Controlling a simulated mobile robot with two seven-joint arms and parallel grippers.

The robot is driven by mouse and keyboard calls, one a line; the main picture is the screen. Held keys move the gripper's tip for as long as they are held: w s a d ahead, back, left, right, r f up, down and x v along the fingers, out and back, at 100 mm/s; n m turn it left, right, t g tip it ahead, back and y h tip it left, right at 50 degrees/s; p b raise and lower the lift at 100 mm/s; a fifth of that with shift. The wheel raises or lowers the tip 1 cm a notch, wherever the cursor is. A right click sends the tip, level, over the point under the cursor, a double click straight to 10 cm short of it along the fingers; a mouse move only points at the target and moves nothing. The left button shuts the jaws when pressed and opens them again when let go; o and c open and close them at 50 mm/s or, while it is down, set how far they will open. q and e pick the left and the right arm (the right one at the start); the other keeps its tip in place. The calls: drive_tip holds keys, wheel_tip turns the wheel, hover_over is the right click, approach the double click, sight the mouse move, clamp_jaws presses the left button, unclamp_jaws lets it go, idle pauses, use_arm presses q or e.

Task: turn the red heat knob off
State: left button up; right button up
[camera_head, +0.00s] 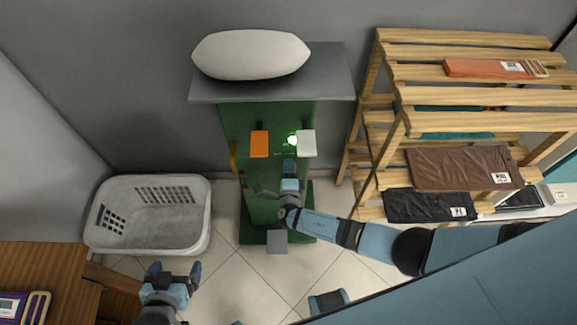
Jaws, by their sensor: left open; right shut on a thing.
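The press (233,125) has a green body, a grey top (330,72) and a long white pad. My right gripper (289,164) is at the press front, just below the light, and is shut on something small. This appears to be the red heat knob, which is hidden by the gripper, so its setting cannot be seen. My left gripper (174,270) is open and empty, low on the left, away from the press.
A grey laundry basket (197,232) stands left of the press. A wooden slatted rack (470,97) with folded garments stands close on the right. A wooden table (60,262) is at lower left. Tiled floor shows between the basket and the press.

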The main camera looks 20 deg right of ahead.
drive_tip(key=shift+w+r+n, duration=0.1)
drive_tip(key=shift+n, duration=0.3)
drive_tip(key=o, duration=0.9)
